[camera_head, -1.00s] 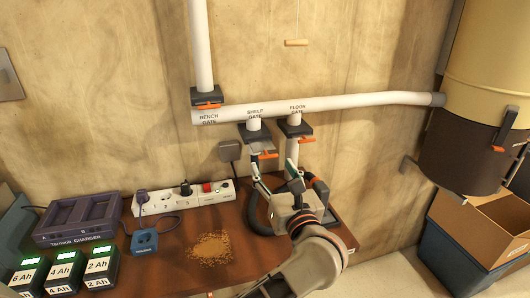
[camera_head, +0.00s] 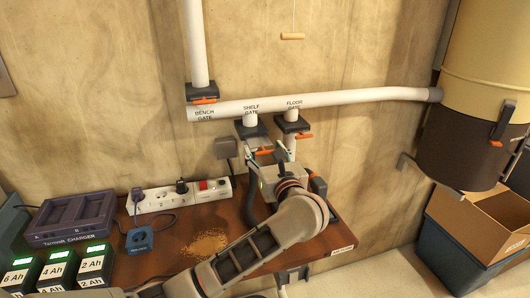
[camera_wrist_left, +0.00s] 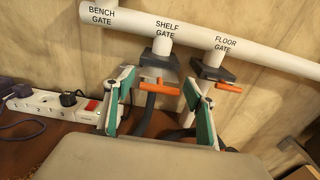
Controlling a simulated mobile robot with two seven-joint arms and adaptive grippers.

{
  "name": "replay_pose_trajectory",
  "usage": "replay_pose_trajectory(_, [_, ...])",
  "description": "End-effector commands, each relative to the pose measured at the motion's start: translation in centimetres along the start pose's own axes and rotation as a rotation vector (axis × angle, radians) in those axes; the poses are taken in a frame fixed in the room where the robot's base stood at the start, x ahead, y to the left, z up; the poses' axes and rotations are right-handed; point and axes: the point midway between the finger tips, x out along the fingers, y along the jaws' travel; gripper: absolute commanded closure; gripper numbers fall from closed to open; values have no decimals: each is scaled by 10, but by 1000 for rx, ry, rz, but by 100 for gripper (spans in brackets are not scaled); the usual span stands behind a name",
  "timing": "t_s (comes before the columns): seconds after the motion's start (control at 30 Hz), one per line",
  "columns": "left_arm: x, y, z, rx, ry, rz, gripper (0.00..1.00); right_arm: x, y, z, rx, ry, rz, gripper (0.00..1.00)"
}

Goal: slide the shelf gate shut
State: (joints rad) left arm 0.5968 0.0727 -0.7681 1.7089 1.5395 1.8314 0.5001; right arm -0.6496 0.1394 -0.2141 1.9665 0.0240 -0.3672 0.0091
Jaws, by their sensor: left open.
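The shelf gate (camera_head: 252,131) is a dark block under the white pipe, below the label SHELF GATE. It also shows in the left wrist view (camera_wrist_left: 160,56). A light grey slide plate sticks out from its front, with an orange handle (camera_wrist_left: 168,86) at the plate's outer end. My left gripper (camera_head: 270,157) is open below and in front of this gate. In the left wrist view its green-padded fingers (camera_wrist_left: 160,108) stand either side of the handle, apart from it as far as I can see. My right gripper is not in view.
The floor gate (camera_head: 291,124) with its own orange handle is close on the right; the bench gate (camera_head: 205,95) is up left. A power strip (camera_head: 180,194), a charger (camera_head: 70,217), several batteries and sawdust (camera_head: 208,243) occupy the bench. A dark hose runs beside my gripper.

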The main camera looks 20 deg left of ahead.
Motion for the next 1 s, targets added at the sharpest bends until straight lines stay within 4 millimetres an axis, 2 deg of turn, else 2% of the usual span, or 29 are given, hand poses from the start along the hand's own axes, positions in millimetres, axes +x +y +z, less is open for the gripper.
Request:
replay_pose_trajectory(0.07, [0,0,0,0,0,0,44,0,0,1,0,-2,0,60])
replay_pose_trajectory(0.2, [0,0,0,0,0,0,81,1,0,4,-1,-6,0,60])
replay_pose_trajectory(0.27, [0,0,0,0,0,0,96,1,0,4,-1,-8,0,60])
replay_pose_trajectory(0.3, [0,0,0,0,0,0,100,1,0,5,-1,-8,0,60])
replay_pose_trajectory(0.47, [7,0,-1,-1,-1,2,100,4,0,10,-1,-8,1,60])
replay_pose_trajectory(0.8, [54,0,-3,1,0,2,100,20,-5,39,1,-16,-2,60])
replay_pose_trajectory(1.0, [60,0,0,0,-1,1,100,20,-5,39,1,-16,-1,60])
